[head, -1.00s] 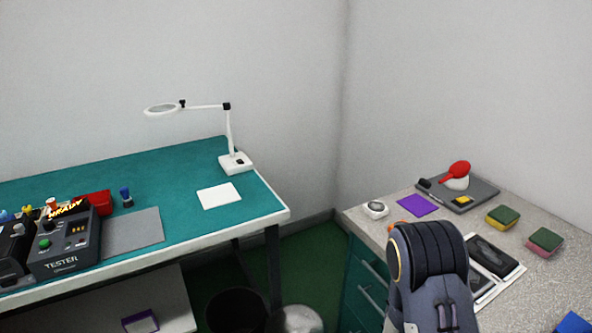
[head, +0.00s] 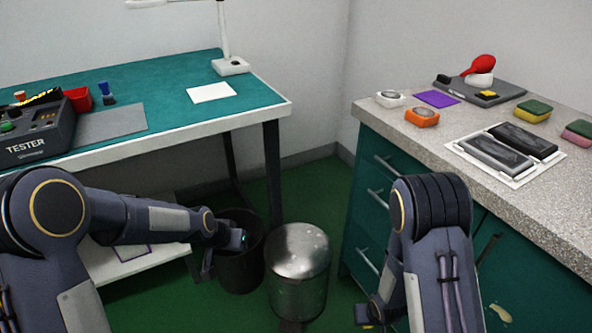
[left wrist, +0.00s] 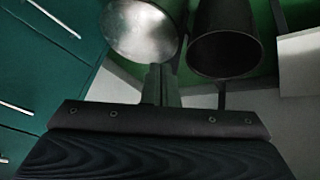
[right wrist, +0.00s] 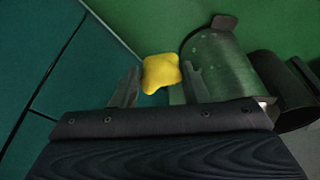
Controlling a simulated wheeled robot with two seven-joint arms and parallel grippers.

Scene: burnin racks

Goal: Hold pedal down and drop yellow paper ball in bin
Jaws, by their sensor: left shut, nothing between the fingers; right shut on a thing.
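The metal pedal bin (head: 298,278) stands on the green floor between the bench and the cabinet, its round lid (head: 300,245) down. Its pedal (right wrist: 222,22) sticks out at the base in the right wrist view. My left gripper (head: 208,265) is shut and empty, in front of the black bin and left of the metal bin; its fingers (left wrist: 160,85) show in the left wrist view. My right gripper (head: 368,312) is shut on the yellow paper ball (right wrist: 160,72), right of the metal bin by the cabinet. The ball is not visible in the head view.
An open black bin (head: 240,275) stands left of the metal bin. The green bench (head: 165,85) with the tester (head: 35,135) is at left. The teal cabinet (head: 370,200) with a speckled top is close on the right. Green floor (head: 325,185) shows behind the bins.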

